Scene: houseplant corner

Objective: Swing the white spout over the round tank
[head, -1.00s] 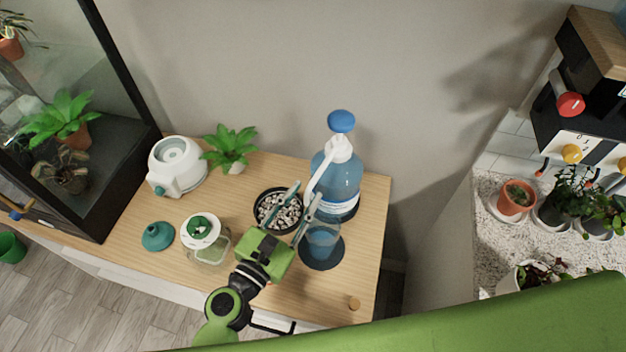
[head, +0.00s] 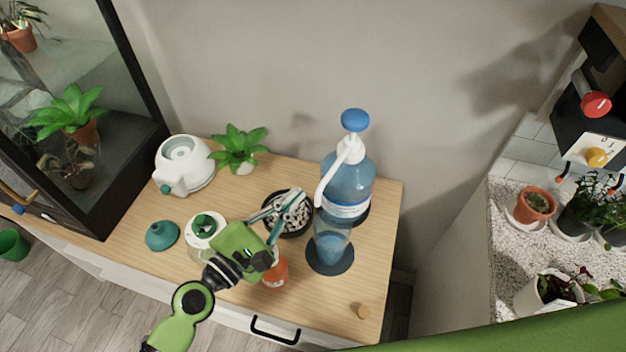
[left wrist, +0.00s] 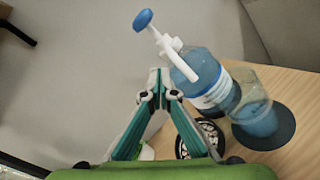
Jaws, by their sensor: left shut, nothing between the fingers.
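The white spout (head: 333,176) comes off the neck of a blue-capped pump bottle (head: 347,185) and slopes down to the front left. Its tip appears near the upper left rim of the clear round tank (head: 331,249), which holds blue liquid on a dark round mat. I cannot tell whether the tip is over the opening. In the left wrist view the spout (left wrist: 172,58) crosses in front of the bottle, with the tank (left wrist: 252,110) to its right. My left gripper (head: 287,209) is shut and empty, left of the spout and apart from it. My right gripper is out of view.
A bowl of pebbles (head: 291,222) is partly behind my left fingers. An orange bottle (head: 276,270), a green-lidded jar (head: 205,226), a teal funnel (head: 162,236), a white appliance (head: 186,166) and a potted plant (head: 239,148) share the table. The front right is mostly clear.

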